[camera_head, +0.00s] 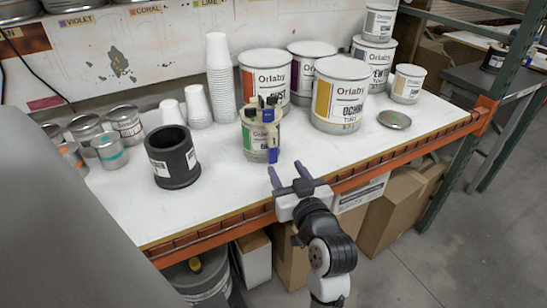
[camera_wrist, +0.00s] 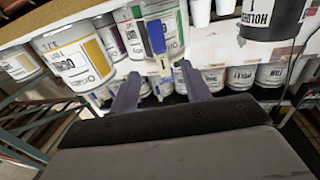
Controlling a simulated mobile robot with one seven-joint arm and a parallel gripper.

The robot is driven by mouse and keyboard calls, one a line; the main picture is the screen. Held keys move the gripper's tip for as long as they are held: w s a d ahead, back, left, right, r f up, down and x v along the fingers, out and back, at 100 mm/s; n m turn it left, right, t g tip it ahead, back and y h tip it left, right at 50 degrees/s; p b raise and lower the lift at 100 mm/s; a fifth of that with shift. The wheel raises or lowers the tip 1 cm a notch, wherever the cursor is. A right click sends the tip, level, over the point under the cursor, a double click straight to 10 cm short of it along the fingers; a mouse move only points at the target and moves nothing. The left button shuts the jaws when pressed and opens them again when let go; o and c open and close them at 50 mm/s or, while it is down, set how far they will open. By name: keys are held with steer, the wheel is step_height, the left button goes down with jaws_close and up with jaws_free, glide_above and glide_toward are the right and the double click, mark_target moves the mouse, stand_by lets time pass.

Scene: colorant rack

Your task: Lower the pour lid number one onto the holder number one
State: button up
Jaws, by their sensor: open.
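What looks like the pour lid (camera_head: 264,113), a pale piece with dark clips, a blue handle and a "1", sits on a green-labelled can (camera_head: 257,150). In the wrist view its blue handle (camera_wrist: 156,38) is ahead of my fingers. The holder (camera_head: 173,160) is a black, thick-walled cup with a white label, standing upright to the left of that can; part of it shows at the top right of the wrist view (camera_wrist: 272,20). My gripper (camera_head: 288,170) is open and empty at the bench's front edge, apart from the lid; its two fingers also show in the wrist view (camera_wrist: 158,76).
Large Orlaby cans, including a yellow-labelled one (camera_head: 341,95), stand behind and right. A flat round lid (camera_head: 394,119) lies on the bench at right. Paper cups (camera_head: 219,80) and small tins (camera_head: 109,151) are at left. Bare white bench (camera_head: 215,205) lies in front of the holder.

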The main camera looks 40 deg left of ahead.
mark_target(274, 144)
steer(key=p+x, duration=0.1)
steer(key=x, duration=0.3)
steer(key=p+x, duration=0.1)
steer(key=x, duration=0.3)
steer(key=shift+w+a+r, duration=0.1)
steer(key=shift+a+r, duration=0.1)
steer(key=shift+w+a+f, duration=0.1)
steer(key=shift+w+a, duration=0.25)
steer(key=shift+a, duration=0.25)
jaws_close()
steer(key=shift+r+p, duration=0.5)
steer(key=shift+r, duration=0.05)
steer(key=shift+r+b, duration=0.1)
steer(key=shift+b, duration=0.3)
